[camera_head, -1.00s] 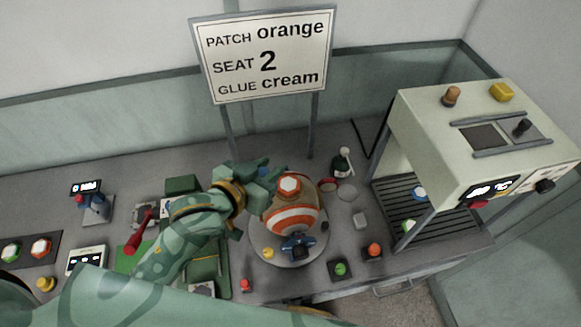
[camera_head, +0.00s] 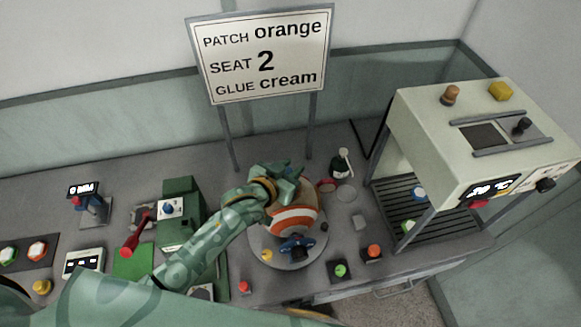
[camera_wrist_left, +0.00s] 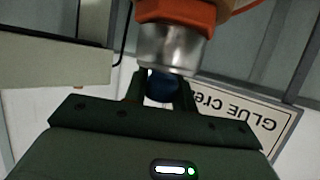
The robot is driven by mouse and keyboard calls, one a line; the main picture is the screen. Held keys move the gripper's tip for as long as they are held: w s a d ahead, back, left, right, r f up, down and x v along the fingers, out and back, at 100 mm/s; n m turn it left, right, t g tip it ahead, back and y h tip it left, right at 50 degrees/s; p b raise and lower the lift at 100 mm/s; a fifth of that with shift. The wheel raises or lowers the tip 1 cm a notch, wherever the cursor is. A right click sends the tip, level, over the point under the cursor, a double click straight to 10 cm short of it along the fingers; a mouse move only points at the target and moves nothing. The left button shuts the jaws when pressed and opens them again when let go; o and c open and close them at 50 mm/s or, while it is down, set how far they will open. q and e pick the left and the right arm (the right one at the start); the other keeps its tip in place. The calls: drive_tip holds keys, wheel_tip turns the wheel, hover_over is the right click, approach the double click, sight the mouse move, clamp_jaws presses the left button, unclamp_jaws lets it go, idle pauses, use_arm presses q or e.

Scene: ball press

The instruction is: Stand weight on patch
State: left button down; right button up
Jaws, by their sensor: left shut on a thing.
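My left gripper (camera_head: 288,182) is over the top of the orange and white ball (camera_head: 295,219) in the head view. In the left wrist view its fingers (camera_wrist_left: 162,88) are shut on the dark blue knob of a silver metal weight (camera_wrist_left: 168,47). The weight's far end is at the orange patch (camera_wrist_left: 176,11), with no clear gap in that view; I cannot tell if it bears its load there. In the head view the gripper hides the weight and patch. The ball sits on a round grey plate (camera_head: 267,252). My right gripper is not in view.
A sign (camera_head: 262,55) reads patch orange, seat 2, glue cream. A pale press (camera_head: 425,140) stands at the right. A green box (camera_head: 181,230) and red-handled tool (camera_head: 131,246) are left of the ball. Green (camera_head: 340,270) and orange (camera_head: 374,251) buttons are in front.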

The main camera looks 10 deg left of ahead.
use_arm(q)
drive_tip(key=c, duration=1.1)
unclamp_jaws()
drive_tip(key=shift+f, duration=0.15)
drive_tip(key=shift+c, duration=0.2)
drive_tip(key=shift+s+r, duration=0.15)
drive_tip(key=shift+r, duration=0.05)
drive_tip(key=v, duration=1.1)
drive_tip(key=shift+s+a+r, duration=0.15)
drive_tip(key=shift+s+a, duration=0.05)
drive_tip(key=shift+s, duration=0.05)
